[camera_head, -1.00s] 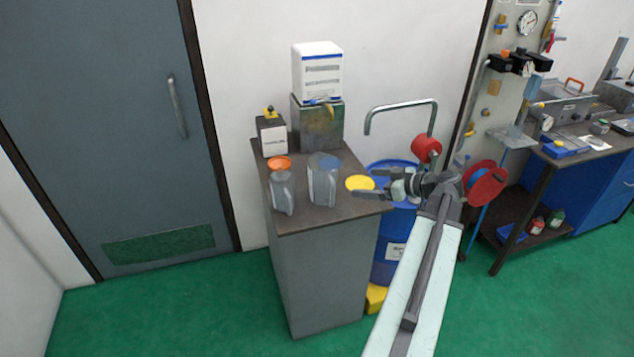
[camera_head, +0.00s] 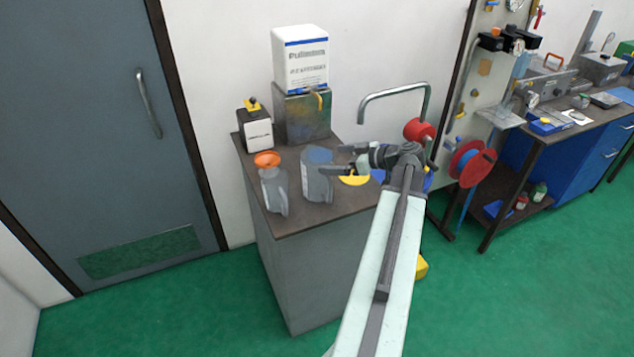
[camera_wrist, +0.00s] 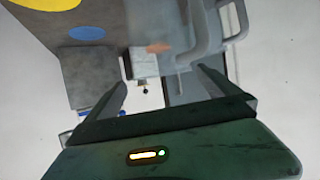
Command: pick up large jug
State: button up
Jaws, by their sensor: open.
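The large jug (camera_head: 317,182) is grey, with blue showing at its top in the head view. It stands upright on the dark top of a grey cabinet. My gripper (camera_head: 336,160) is open and empty at its upper right; the lower finger overlaps the jug's edge in this view, and I cannot tell if they touch. In the wrist view my gripper's two fingers (camera_wrist: 160,92) are spread apart with nothing held between them. A grey jug-like shape with a handle (camera_wrist: 208,30) shows beyond the right finger; I cannot tell which jug it is.
A smaller grey jug (camera_head: 273,192) with an orange top stands left of the large jug. A bent pipe (camera_head: 395,92) rises behind my arm.

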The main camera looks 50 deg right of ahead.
aim_at(322, 159)
jog(key=b+x, duration=0.1)
jog(key=x, duration=0.4)
jog(key=shift+w+a+f+b, duration=0.15)
jog(key=shift+w+b, duration=0.1)
jog(key=shift+b, duration=0.15)
